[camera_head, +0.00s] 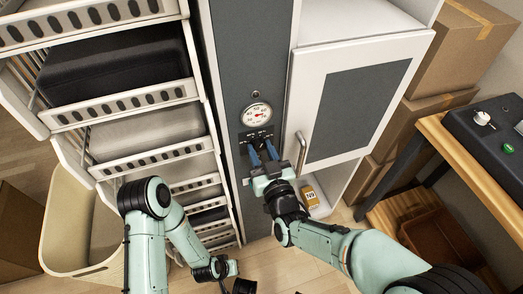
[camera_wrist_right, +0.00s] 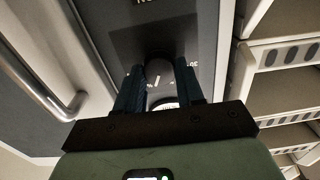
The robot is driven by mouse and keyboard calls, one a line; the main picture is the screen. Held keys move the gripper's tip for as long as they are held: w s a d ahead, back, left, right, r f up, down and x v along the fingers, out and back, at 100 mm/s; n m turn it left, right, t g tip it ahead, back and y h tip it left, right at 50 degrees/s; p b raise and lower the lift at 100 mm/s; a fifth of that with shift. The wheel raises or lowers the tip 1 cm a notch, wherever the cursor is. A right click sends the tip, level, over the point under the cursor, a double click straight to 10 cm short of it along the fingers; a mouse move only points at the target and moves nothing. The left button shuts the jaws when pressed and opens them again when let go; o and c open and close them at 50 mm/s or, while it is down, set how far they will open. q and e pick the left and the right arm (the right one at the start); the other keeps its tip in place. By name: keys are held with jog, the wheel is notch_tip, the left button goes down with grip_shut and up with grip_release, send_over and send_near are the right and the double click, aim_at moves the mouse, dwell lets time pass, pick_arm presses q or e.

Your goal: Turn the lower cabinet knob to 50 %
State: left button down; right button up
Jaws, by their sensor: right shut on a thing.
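The lower cabinet knob (camera_wrist_right: 158,68) is a dark round knob on the grey cabinet panel (camera_head: 240,50). In the right wrist view it sits between the two blue fingers of my right gripper (camera_wrist_right: 160,85), which is shut on it. In the head view my right gripper (camera_head: 262,155) reaches up to the panel just below the gauge, and its fingers mostly hide the knob. Printed scale marks show around the knob, but its setting is hard to read. My left gripper (camera_head: 243,286) is low at the bottom edge, away from the panel, and its jaws are unclear.
A round white gauge (camera_head: 258,114) with a red needle is above the knob. A white door with a metal handle (camera_head: 300,153) stands close to the right of my right gripper. A rack of white slotted trays (camera_head: 150,158) is at left. Cardboard boxes (camera_head: 455,50) and a wooden table (camera_head: 455,110) are at right.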

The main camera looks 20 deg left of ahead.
dwell(0.4)
jog(key=o, duration=1)
jog(key=shift+o, duration=0.2)
jog(key=shift+s, duration=0.1)
jog(key=shift+s+d, duration=0.25)
pick_arm(q)
jog(key=s+a+f+n+g+b, duration=0.1)
jog(key=s+a+f+g+b, duration=0.1)
jog(key=s+f+g+b, duration=0.2)
jog(key=s+f+b, duration=0.3)
jog(key=s+f, duration=0.2)
jog(key=s, duration=0.1)
jog(key=shift+s+a+f, duration=0.15)
jog(key=shift+s+f, duration=0.25)
pick_arm(e)
jog(key=v, duration=1.2)
jog(key=shift+s+d, duration=0.15)
jog(key=shift+s, duration=0.1)
